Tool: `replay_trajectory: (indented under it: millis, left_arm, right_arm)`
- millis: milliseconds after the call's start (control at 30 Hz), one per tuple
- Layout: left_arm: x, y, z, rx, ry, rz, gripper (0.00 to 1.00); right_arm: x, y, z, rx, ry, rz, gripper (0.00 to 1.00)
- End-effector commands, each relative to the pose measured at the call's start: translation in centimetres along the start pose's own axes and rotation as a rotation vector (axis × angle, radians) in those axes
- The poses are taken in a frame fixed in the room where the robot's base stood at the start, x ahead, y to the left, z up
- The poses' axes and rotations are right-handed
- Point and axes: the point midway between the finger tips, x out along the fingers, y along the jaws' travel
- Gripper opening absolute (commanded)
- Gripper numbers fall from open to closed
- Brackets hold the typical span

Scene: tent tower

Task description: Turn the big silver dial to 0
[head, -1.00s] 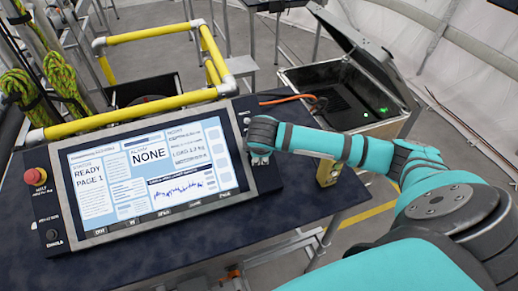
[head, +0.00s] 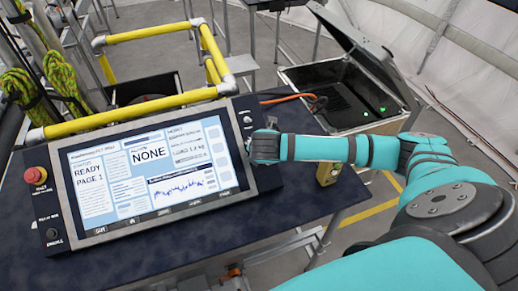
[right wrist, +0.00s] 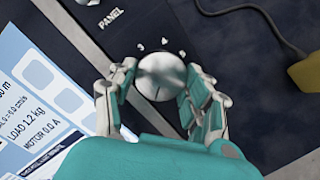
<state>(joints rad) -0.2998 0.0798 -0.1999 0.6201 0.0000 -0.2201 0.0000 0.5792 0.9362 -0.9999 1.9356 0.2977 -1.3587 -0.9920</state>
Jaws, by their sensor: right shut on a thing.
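The big silver dial (right wrist: 160,77) sits on the dark panel, in the middle of the right wrist view. Numerals around its far edge show, among them 3 and 4; the others are hidden by the fingers and hand. I cannot tell for sure which number its mark points at. My right gripper (right wrist: 159,80) is shut on the dial, one finger on each side. In the head view my right gripper (head: 256,149) is at the console's right edge and hides the dial. My left gripper is not in view.
A lit screen (head: 150,180) reads READY PAGE 1 and NONE. A small silver knob (head: 247,119) sits above the dial, by the PANEL label. A red stop button (head: 36,174) is at far left. A yellow object (head: 328,172) stands on the table to the right.

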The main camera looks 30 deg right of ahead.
Motion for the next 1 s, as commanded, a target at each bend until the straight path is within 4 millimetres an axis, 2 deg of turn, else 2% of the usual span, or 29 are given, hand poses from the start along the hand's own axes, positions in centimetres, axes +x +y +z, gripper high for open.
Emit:
replay_trajectory:
  millis: [300,833,867,1000]
  left_arm:
    - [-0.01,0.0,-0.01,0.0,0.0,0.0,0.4]
    - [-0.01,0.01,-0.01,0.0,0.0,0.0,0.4]
    - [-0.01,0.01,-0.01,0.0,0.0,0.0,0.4]
    - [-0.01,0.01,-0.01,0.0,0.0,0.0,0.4]
  right_arm:
    - [-0.04,0.05,0.02,-0.118,-0.006,0.021,0.18]
    - [-0.02,0.0,0.0,-0.143,-0.007,0.023,0.18]
    - [-0.02,0.0,0.01,-0.143,-0.007,0.023,0.51]
    - [-0.02,-0.01,0.0,-0.142,-0.007,0.023,0.69]
